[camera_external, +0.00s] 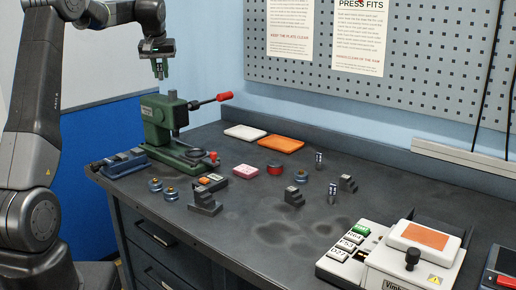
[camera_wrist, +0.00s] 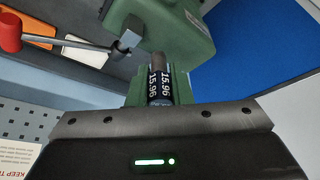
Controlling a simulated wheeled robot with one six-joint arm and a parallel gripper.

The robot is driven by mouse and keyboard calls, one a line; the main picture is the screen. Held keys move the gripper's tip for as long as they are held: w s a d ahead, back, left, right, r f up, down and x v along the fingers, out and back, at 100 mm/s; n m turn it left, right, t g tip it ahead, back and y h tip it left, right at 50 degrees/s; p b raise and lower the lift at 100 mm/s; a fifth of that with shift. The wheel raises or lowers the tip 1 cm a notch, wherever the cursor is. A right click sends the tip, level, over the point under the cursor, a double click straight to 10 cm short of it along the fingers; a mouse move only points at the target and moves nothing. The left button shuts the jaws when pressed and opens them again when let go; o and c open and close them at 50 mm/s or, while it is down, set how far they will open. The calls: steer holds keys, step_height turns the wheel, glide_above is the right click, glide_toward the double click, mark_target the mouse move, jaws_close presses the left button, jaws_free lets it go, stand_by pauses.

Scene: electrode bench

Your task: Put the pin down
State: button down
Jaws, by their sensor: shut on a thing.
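The pin (camera_wrist: 160,88) is a dark cylinder with a white printed "15.96" band, seen in the wrist view. My gripper (camera_wrist: 160,107) is shut on it, and the pin sticks out beyond the jaws. In the external view my gripper (camera_external: 160,72) hangs high in the air above the green press, at the back left of the bench. The pin's lower end is hard to make out there. Two other cylinders with light markings, one farther back (camera_external: 319,161) and one nearer (camera_external: 332,193), stand upright on the bench.
The green press (camera_external: 158,118) has a lever with a red knob (camera_external: 224,96). White (camera_external: 244,132) and orange (camera_external: 281,144) trays lie behind. Stepped blocks (camera_external: 205,203), a red round tin (camera_external: 275,168) and small round parts occupy mid-bench. A labelled machine (camera_external: 410,262) stands front right. Bare bench (camera_external: 265,235) lies in front.

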steer(key=w+a+f, duration=0.2)
steer(key=a, duration=0.6)
steer(key=a+f+b, duration=0.2)
steer(key=a+f, duration=0.3)
steer(key=f, duration=0.4)
steer(key=s+a+f+b, duration=0.1)
steer(key=a+f, duration=0.3)
steer(key=f, duration=0.5)
steer(key=shift+a+f+b, duration=0.2)
steer(key=shift+a+b, duration=0.15)
steer(key=shift+a, duration=0.05)
steer(key=shift+s, duration=0.1)
